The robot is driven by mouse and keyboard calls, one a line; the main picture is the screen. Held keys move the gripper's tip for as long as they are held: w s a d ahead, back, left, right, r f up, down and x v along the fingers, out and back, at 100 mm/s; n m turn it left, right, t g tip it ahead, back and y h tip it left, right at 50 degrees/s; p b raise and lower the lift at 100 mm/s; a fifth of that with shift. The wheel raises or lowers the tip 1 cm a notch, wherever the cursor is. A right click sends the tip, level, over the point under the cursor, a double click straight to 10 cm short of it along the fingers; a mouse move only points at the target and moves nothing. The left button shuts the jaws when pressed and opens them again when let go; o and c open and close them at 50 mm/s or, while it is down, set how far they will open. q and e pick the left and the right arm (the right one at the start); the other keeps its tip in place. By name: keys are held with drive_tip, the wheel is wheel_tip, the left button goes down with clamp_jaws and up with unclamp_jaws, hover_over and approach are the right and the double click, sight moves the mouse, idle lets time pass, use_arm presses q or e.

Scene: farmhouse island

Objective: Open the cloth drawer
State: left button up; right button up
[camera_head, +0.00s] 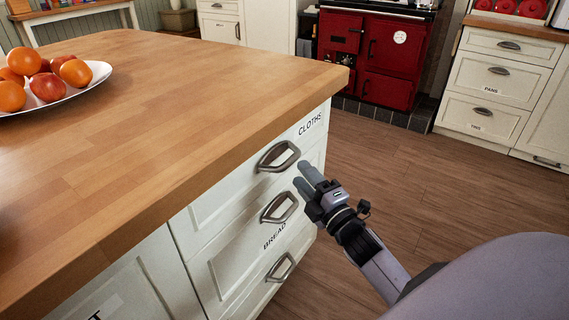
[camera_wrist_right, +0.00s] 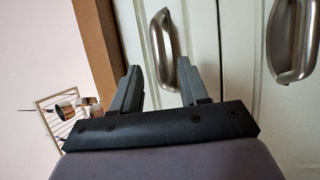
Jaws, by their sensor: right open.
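The cloth drawer (camera_head: 240,190) is the top drawer of the white island, labelled CLOTHS, and its front looks flush with the island. Its curved metal handle (camera_head: 278,157) also shows in the right wrist view (camera_wrist_right: 162,45). My right gripper (camera_head: 306,179) is open and empty, just in front of the drawer fronts, a little right of and below the handle in the head view. In the right wrist view its two fingers (camera_wrist_right: 159,70) point toward the drawer, with the cloth handle ahead between them. I cannot tell whether they touch it. My left gripper is not in view.
The bread drawer handle (camera_head: 279,206) is just below, with another handle (camera_head: 280,267) under it. The wooden island top (camera_head: 180,105) overhangs the drawers and bears a plate (camera_head: 98,78) of fruit. Wooden floor (camera_head: 430,190) is clear toward the red stove (camera_head: 390,50).

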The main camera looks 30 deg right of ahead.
sight(290, 158)
drive_tip(key=shift+w+r, duration=0.2)
drive_tip(key=shift+w, duration=0.85)
drive_tip(key=shift+w+r, duration=0.2)
drive_tip(key=shift+w, duration=0.8)
drive_tip(key=shift+w+r, duration=0.2)
drive_tip(key=shift+w, duration=0.85)
clamp_jaws()
